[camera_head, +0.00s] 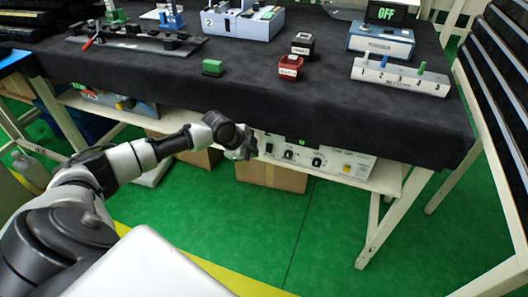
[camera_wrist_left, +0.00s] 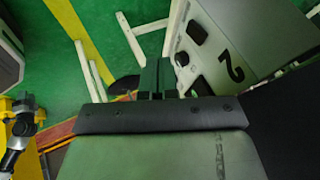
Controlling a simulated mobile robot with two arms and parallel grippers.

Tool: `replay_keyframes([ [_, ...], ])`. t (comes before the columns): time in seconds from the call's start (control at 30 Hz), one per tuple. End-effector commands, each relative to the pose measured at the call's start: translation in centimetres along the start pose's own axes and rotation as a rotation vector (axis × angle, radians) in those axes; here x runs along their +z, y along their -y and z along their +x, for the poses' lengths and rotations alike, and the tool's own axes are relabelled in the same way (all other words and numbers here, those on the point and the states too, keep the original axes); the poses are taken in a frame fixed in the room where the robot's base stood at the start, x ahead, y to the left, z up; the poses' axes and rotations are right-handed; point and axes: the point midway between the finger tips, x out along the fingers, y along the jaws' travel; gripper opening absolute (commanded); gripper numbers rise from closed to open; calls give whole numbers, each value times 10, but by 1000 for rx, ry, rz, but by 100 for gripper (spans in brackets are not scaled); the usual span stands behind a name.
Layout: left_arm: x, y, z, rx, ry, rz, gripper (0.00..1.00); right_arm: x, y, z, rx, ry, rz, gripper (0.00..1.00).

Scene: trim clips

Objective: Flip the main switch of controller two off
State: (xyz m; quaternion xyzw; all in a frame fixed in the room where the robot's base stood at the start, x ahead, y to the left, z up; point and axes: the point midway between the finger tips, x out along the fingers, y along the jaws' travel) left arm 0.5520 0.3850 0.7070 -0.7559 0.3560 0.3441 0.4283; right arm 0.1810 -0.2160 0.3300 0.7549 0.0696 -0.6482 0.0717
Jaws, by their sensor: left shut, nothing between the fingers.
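A pale controller marked "2" (camera_wrist_left: 205,55) fills the upper right of the left wrist view, its panel tilted in the picture. Several black fittings show on it; I cannot tell which is the main switch or its position. In the head view a white controller (camera_head: 325,159) with dark knobs sits on the shelf under the table. My left gripper (camera_head: 243,153) is at that controller's left end, below the table's front edge. In the wrist view its fingers (camera_wrist_left: 157,76) are together and empty, close to the panel's left side. Contact cannot be told. My right gripper is out of view.
The black-covered table (camera_head: 330,110) overhangs the white shelf (camera_head: 384,180). A cardboard box (camera_head: 272,175) stands below. Another controller (camera_head: 130,103) is on the shelf at left. Clips, small blocks and an "OFF" display (camera_head: 386,13) are on the tabletop. Green floor is clear in front.

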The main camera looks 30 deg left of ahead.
Motion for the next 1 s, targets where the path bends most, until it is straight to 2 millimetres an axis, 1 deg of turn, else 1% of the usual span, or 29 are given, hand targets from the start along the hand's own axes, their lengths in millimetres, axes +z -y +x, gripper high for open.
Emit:
replay_keyframes([
  [0.03, -1, 0, 14, 0, -3, -3, 0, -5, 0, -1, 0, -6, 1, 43],
  [0.1, 0, -1, 29, 1, -1, -2, 0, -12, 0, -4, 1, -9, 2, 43],
  [0.2, -1, -1, 50, 0, -2, -2, 0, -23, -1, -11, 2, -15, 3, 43],
  [0.23, 0, 4, 53, -3, -1, -3, 0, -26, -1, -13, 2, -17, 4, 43],
  [0.3, 1, 14, 58, -4, 0, -2, 0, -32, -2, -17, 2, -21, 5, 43],
  [0.5, 2, 29, 68, -2, 0, -1, 0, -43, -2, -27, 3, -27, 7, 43],
  [0.67, 3, 33, 70, 0, 0, 0, 0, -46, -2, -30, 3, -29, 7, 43],
  [1.0, 3, 33, 70, -3, 0, 2, 0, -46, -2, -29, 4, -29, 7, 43],
])
